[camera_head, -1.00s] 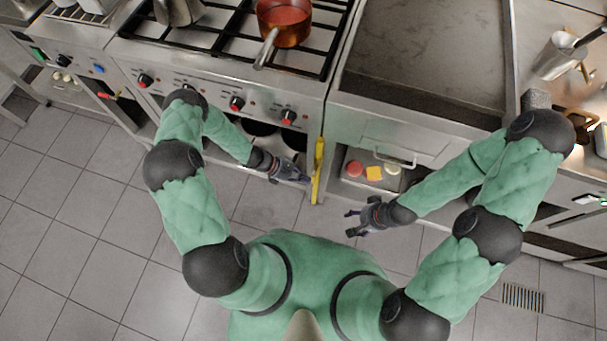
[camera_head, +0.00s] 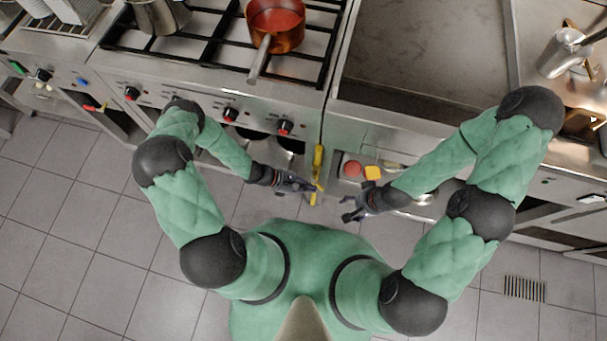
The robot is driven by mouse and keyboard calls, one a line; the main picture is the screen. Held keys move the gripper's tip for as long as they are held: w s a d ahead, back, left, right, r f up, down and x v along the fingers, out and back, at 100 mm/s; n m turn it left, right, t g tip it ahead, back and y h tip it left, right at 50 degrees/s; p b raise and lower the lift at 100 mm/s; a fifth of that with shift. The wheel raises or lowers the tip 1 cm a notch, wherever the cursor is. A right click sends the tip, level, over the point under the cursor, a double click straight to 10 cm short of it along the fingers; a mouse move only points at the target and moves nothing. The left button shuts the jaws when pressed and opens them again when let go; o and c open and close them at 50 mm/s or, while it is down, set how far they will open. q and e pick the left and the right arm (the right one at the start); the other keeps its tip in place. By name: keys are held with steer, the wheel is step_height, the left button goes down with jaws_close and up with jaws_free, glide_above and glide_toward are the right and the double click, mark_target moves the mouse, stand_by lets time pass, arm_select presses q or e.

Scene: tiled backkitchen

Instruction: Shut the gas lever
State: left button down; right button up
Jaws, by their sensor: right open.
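A long yellow lever (camera_head: 318,162), which I take for the gas lever, stands out at the gap between the stove and the steel counter unit. It lies nearly straight up and down in the picture. My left gripper (camera_head: 312,186) is at the lever's lower half, its fingertips overlapping it in the picture. I cannot tell whether they touch it or how far the fingers are apart. My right gripper (camera_head: 349,208) is open and empty, a little right of and below the lever's lower end.
The stove carries a copper pan (camera_head: 276,24) of red content and a steel pot (camera_head: 160,14). Red-marked knobs (camera_head: 285,127) line its front. Under the counter, a red item (camera_head: 352,168) and a yellow item (camera_head: 372,173) sit on a shelf. The tiled floor (camera_head: 95,245) is clear.

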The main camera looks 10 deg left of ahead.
arm_select(q)
steer(key=shift+s+d+r+p, duration=0.15)
steer(key=shift+d+p, duration=0.45)
steer(key=shift+d, duration=0.8)
arm_select(e)
steer(key=shift+a+r, duration=0.1)
steer(key=shift+r, duration=0.5)
steer(key=shift+f, duration=0.1)
arm_select(q)
steer(key=s+a+f, duration=0.1)
steer(key=a+f, duration=0.2)
steer(key=a, duration=0.9)
steer(key=shift+s+a+b, duration=0.3)
steer(key=shift+b, duration=0.15)
arm_select(e)
steer(key=shift+s+a+f, duration=0.35)
steer(key=shift+a, duration=0.3)
